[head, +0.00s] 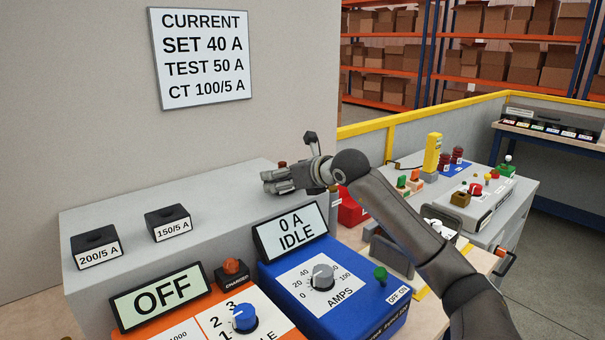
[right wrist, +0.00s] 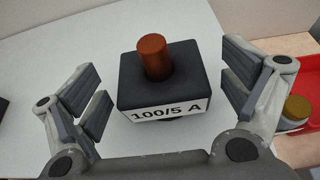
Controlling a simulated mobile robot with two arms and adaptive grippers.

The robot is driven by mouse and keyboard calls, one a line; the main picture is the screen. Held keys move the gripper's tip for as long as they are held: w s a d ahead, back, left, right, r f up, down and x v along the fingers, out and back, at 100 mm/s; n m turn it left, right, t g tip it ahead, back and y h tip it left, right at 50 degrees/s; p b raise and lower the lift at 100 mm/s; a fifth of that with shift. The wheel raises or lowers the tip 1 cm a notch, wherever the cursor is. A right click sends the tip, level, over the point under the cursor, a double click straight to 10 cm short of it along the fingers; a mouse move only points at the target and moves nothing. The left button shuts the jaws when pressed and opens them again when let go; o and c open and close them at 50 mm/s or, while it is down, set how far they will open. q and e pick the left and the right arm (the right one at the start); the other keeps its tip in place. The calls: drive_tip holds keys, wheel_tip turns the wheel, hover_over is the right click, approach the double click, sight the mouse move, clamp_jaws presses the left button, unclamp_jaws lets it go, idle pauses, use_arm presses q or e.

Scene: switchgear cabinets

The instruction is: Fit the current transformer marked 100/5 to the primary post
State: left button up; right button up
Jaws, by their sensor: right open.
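The black current transformer block marked 100/5 A (right wrist: 165,92) is in the middle of the right wrist view. The copper-coloured primary post (right wrist: 154,56) stands up out of its top, so the block is around the post. A dark piece shows under the block's front edge; how far down the block sits is unclear. My right gripper (head: 272,182) is open, with one finger on each side of the block and visible gaps between. In the head view the gripper hides most of the block. My left gripper is not in view.
Black blocks marked 200/5 A (head: 97,248) and 150/5 A (head: 168,223) stand on the grey cabinet top (head: 215,215) to the left. A blue unit (head: 345,300) reading 0 A IDLE stands in front. A wall sign (head: 203,60) lists CT 100/5 A.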

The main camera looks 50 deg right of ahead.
drive_tip(key=v, duration=1)
drive_tip(key=shift+s, duration=0.2)
drive_tip(key=shift+r, duration=0.2)
